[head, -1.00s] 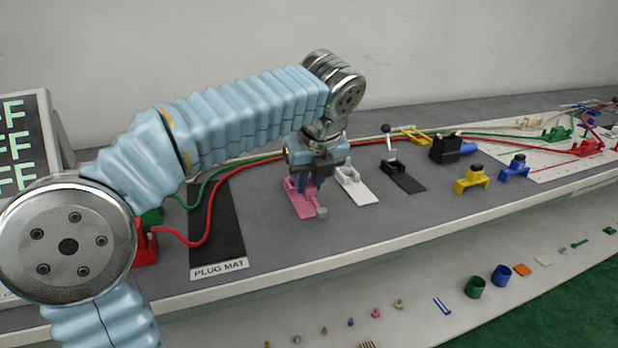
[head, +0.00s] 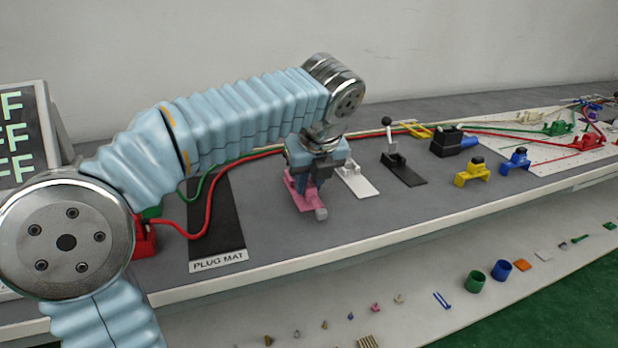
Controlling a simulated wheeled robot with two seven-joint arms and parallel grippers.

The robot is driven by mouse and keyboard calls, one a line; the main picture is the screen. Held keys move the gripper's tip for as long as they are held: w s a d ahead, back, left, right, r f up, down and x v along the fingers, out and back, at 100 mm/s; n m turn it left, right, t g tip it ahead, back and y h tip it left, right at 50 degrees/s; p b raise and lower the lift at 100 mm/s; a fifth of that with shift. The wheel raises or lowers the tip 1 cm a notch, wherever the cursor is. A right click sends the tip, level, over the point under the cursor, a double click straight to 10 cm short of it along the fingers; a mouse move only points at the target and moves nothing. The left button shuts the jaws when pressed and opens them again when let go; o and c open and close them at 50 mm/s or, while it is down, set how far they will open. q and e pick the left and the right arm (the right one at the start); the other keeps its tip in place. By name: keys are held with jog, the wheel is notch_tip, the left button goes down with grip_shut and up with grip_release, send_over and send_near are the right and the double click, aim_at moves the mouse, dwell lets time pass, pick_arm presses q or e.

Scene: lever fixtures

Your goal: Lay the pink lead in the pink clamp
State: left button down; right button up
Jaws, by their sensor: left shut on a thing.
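The pink clamp (head: 292,185) is a flat pink fixture on the grey bench, right of the plug mat. My left gripper (head: 314,192) points down over it, its dark fingers low against the clamp. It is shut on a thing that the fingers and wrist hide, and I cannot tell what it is. A small grey block (head: 320,214) shows at the near end of the pink clamp. I cannot make out the pink lead apart from the clamp. My right gripper is not in view.
A white fixture (head: 362,186) and a black lever fixture (head: 408,176) stand close to the right. Further right are a yellow clamp (head: 468,176) and a blue clamp (head: 515,162).

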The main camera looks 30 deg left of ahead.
pick_arm(q)
jog(key=shift+f, duration=0.35)
jog(key=shift+c, duration=2.1)
grip_release()
notch_tip(320, 180, up, 3)
jog(key=p, duration=0.2)
jog(key=shift+f+p, duration=0.2)
jog(key=shift+p, duration=0.15)
jog(key=shift+r, duration=2.2)
